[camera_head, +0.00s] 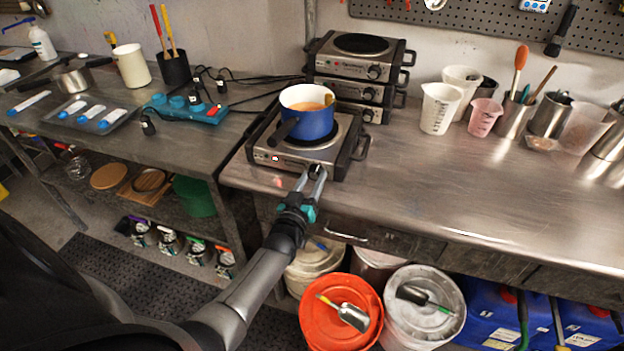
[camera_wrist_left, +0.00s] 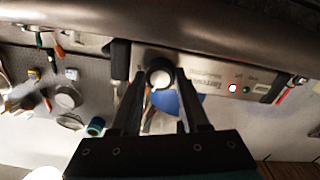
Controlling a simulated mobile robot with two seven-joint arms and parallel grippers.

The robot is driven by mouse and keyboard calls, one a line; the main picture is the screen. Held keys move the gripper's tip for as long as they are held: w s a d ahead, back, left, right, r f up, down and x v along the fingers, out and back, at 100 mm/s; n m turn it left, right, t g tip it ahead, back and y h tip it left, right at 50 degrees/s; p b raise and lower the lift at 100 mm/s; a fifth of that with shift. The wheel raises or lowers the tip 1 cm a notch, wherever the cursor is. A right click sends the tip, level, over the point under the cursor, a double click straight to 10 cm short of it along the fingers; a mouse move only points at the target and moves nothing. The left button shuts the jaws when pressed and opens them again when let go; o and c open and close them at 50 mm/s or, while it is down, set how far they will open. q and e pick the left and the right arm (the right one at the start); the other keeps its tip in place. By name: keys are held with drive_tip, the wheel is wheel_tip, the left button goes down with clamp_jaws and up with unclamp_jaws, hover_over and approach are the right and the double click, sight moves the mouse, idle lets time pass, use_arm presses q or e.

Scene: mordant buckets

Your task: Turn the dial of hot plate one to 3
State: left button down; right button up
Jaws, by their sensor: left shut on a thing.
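Hot plate one (camera_head: 283,155) stands near the front left of the steel bench, with a red light lit on its front. A blue pot (camera_head: 309,118) with orange-brown contents sits on it. My left gripper (camera_head: 313,173) reaches up from below and is shut on the dial (camera_head: 315,169) at the right of the hot plate's front. In the left wrist view, the dial (camera_wrist_left: 159,75) is between the two fingertips, and the front panel (camera_wrist_left: 200,72) shows a red and a green light. The dial's marks are too small to read. My right gripper is not in view.
Stacked hot plates (camera_head: 352,72) stand behind. Cups and beakers (camera_head: 440,108) line the back right. A blue power strip (camera_head: 187,110) lies on the left bench. Buckets with scoops, among them an orange one (camera_head: 340,318), stand below. The bench (camera_head: 430,185) is clear to the right.

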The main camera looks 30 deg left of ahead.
use_arm(q)
drive_tip(key=shift+c, duration=2)
unclamp_jaws()
drive_tip(key=shift+s+d, duration=0.15)
drive_tip(key=shift+s, duration=0.45)
drive_tip(key=p+v, duration=0.2)
drive_tip(key=v, duration=1.2)
